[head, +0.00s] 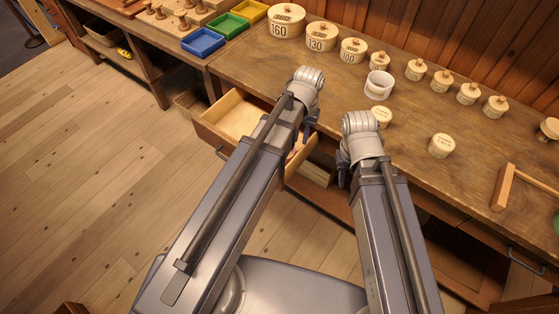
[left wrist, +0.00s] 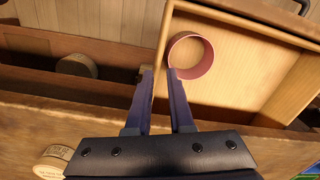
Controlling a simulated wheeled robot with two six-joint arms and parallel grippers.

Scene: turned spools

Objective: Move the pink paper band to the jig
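The pink paper band (left wrist: 195,74) is a hollow ring resting in the open wooden drawer, near one of its side walls, in the left wrist view. My left gripper (left wrist: 160,75) is open and empty, its fingertips by the drawer wall and close to the band's near edge. Whether a fingertip touches the band I cannot tell. In the head view the left gripper (head: 309,132) is over the drawer's right part, where the arm hides most of the band. My right gripper (head: 343,170) hangs at the bench's front edge, its fingers mostly hidden. An L-shaped wooden piece (head: 505,188) on the bench's right may be the jig.
The open drawer (head: 236,115) juts from the bench (head: 285,72). Numbered round boxes (head: 286,22), a white ring-like cup (head: 379,86) and several small lidded spools (head: 415,70) stand on top. Blue (head: 203,42), green and yellow trays sit at the back left.

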